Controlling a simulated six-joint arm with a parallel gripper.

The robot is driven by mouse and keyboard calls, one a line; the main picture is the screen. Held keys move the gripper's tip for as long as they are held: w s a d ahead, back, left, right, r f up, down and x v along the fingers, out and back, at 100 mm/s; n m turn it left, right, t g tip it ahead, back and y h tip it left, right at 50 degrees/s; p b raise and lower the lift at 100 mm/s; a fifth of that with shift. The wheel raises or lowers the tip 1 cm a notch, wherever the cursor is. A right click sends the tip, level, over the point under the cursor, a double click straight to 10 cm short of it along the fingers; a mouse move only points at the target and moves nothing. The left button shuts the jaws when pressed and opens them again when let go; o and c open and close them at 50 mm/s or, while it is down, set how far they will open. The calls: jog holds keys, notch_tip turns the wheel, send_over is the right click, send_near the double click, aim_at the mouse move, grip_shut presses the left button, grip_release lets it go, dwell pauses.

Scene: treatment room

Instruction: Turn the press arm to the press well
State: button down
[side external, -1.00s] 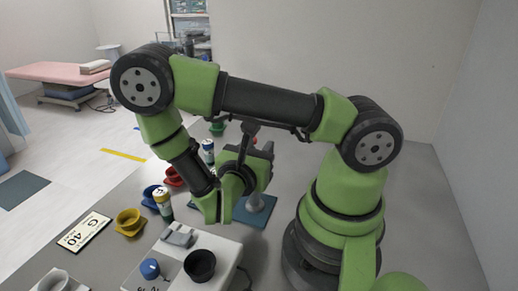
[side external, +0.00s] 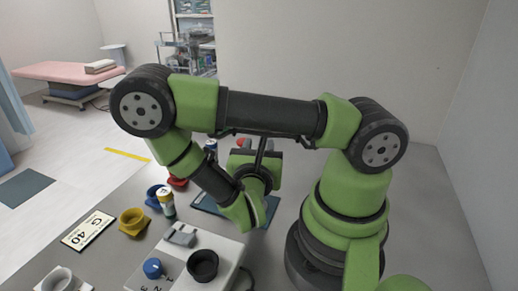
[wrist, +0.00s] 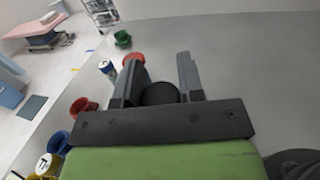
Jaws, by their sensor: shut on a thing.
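My gripper (wrist: 160,82) shows in the wrist view with its two fingers on either side of a black, rounded thing (wrist: 160,94), shut on it. Whether this is the press arm's knob cannot be told for certain. In the side external view the gripper is mostly behind my forearm and wrist, over a dark blue base plate (side external: 211,206), and its fingertips are hidden. The press well cannot be made out in either view.

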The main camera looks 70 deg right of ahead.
jog(key=c, duration=0.7)
grip_release()
jog(key=shift+c, duration=0.2)
jog(key=v, duration=1)
